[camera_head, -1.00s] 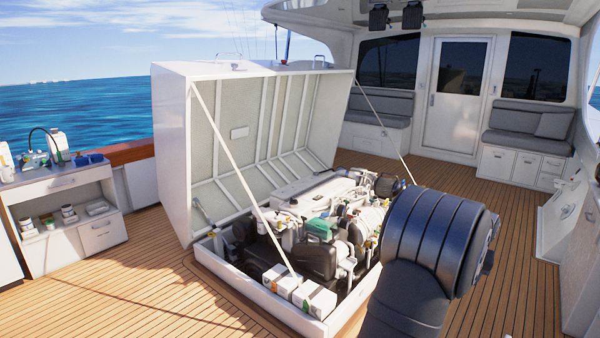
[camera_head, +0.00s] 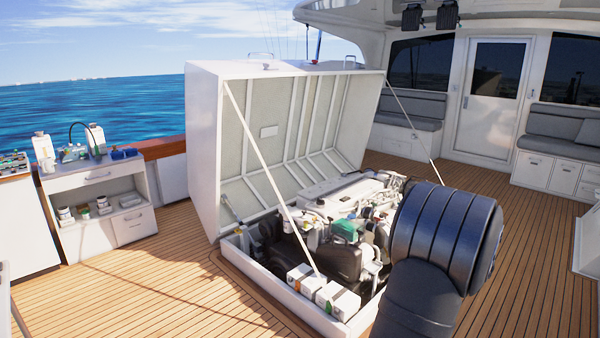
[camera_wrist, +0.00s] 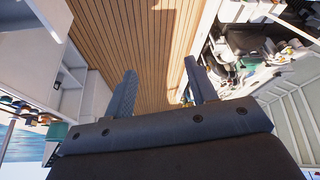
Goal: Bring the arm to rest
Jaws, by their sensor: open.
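My gripper (camera_wrist: 158,92) shows in the wrist view with its two dark fingers wide apart. It is open, and nothing is between the fingers except the view of the wooden deck beyond. In the head view a dark, thick part of my arm (camera_head: 440,235) stands at the lower right, in front of the hatch's near right corner. The gripper itself is not visible in the head view.
The raised white hatch (camera_head: 205,150) stands over the engine (camera_head: 340,225), held by thin struts. White boxes (camera_head: 338,298) sit at its front edge. A side counter (camera_head: 95,178) with bottles stands left. Open deck (camera_head: 170,275) lies between counter and hatch.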

